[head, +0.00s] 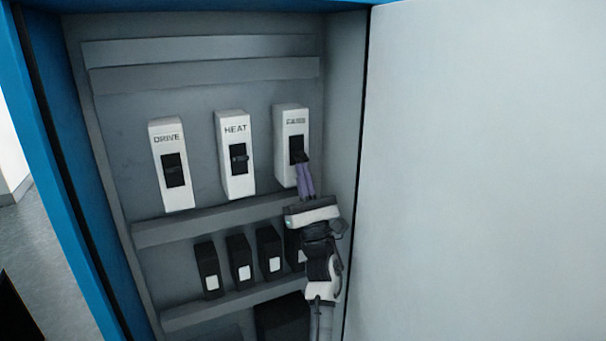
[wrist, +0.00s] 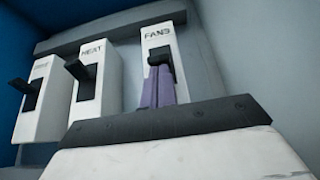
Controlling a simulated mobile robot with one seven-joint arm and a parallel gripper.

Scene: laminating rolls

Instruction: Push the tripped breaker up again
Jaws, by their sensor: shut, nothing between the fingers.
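Three white breakers stand side by side in the cabinet: DRIVE (head: 158,195), HEAT (head: 234,184) and FANS (head: 285,170). Each has a black switch lever in a dark slot. My gripper (head: 303,166) is shut and empty, with its purple fingers pointing up at the FANS lever (head: 298,150). In the wrist view, the fingertips (wrist: 160,72) are just below the FANS lever (wrist: 161,56), touching it or very close. The HEAT lever (wrist: 77,70) and DRIVE lever (wrist: 22,92) stand free to the left. I cannot tell for sure which lever is tripped.
Several small black modules (head: 240,258) sit in a row below the breakers, partly hidden by my arm. A grey rail (head: 180,228) runs between the rows. The open white door (head: 480,170) fills the right side. The blue cabinet frame (head: 60,180) bounds the left.

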